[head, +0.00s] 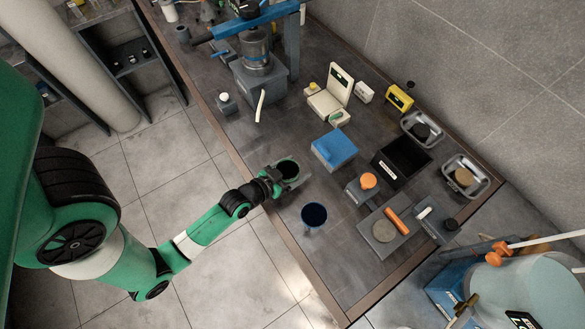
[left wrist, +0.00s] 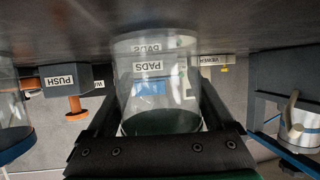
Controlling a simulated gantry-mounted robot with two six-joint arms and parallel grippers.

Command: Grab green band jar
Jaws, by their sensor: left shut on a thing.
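The green band jar (head: 287,168) is a clear cup with a dark green rim, near the front edge of the bench. My left gripper (head: 284,178) is shut on it, with a finger on either side. In the left wrist view, which looks upside down, the jar (left wrist: 158,85) sits between the two fingers (left wrist: 155,120). Its base seems to be at or very near the bench top; I cannot tell whether it touches. My right gripper is not in view.
A blue-rimmed jar (head: 314,215) stands close by, toward the bottom right. A blue-topped box (head: 335,148), a grey block with an orange knob (head: 368,181) and a black bin (head: 401,163) stand behind. The flotation machine (head: 257,65) is farther up the bench (head: 215,108).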

